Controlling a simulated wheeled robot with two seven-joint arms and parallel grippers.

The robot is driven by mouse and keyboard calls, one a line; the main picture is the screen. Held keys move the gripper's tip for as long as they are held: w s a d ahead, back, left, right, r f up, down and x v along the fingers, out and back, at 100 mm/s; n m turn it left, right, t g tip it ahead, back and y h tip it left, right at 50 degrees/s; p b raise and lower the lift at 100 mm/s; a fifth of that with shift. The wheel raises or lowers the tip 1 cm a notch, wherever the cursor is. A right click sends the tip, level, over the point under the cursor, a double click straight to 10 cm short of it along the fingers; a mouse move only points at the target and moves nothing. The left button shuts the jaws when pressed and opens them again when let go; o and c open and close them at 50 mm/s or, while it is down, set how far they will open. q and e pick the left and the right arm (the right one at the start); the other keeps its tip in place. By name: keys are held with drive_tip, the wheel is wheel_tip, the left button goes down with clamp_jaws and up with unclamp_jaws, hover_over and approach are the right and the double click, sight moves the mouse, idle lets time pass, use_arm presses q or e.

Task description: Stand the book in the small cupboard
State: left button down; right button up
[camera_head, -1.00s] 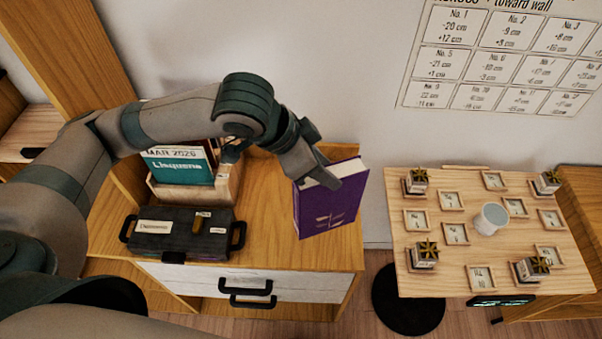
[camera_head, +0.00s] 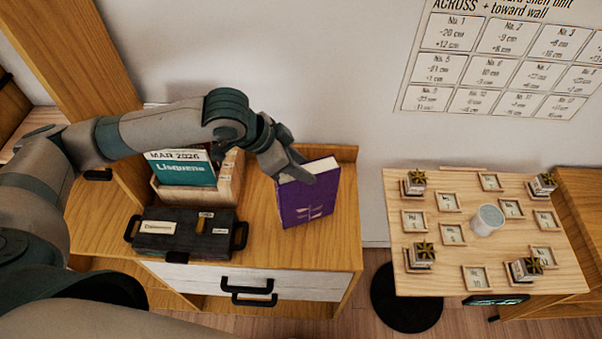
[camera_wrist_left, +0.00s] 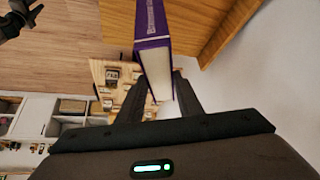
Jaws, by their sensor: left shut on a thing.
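A purple book (camera_head: 308,196) is upright over the right part of the wooden cupboard top (camera_head: 333,240). My left gripper (camera_head: 297,176) is shut on the book's upper edge, coming from above and the left. In the left wrist view the book (camera_wrist_left: 152,28) stands out between the two fingers of the left gripper (camera_wrist_left: 160,88), its pale page edge facing the camera. I cannot tell whether the book's lower edge touches the wooden top. The cupboard below has a white drawer front (camera_head: 220,282) with dark handles. My right gripper is not in view.
A wooden box (camera_head: 230,178) with a teal "Lingueene" booklet (camera_head: 183,172) and a dark case (camera_head: 186,236) stand left of the book.

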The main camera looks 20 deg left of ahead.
use_arm(q)
wheel_tip(320, 180, down, 3)
drive_tip(key=shift+f+p, duration=0.15)
drive_tip(key=shift+p, duration=0.45)
drive_tip(key=shift+f, duration=0.1)
drive_tip(key=c, duration=1.3)
unclamp_jaws()
drive_tip(key=shift+o, duration=0.2)
drive_tip(key=shift+s+a+r, duration=0.2)
drive_tip(key=shift+a+r, duration=0.1)
drive_tip(key=shift+r, duration=0.3)
drive_tip(key=b+v, duration=0.2)
drive_tip(key=v, duration=0.7)
drive_tip(key=shift+r+b, duration=0.2)
drive_tip(key=shift+b, duration=0.2)
drive_tip(key=shift+s+a+r, duration=0.3)
drive_tip(key=shift+r, duration=0.3)
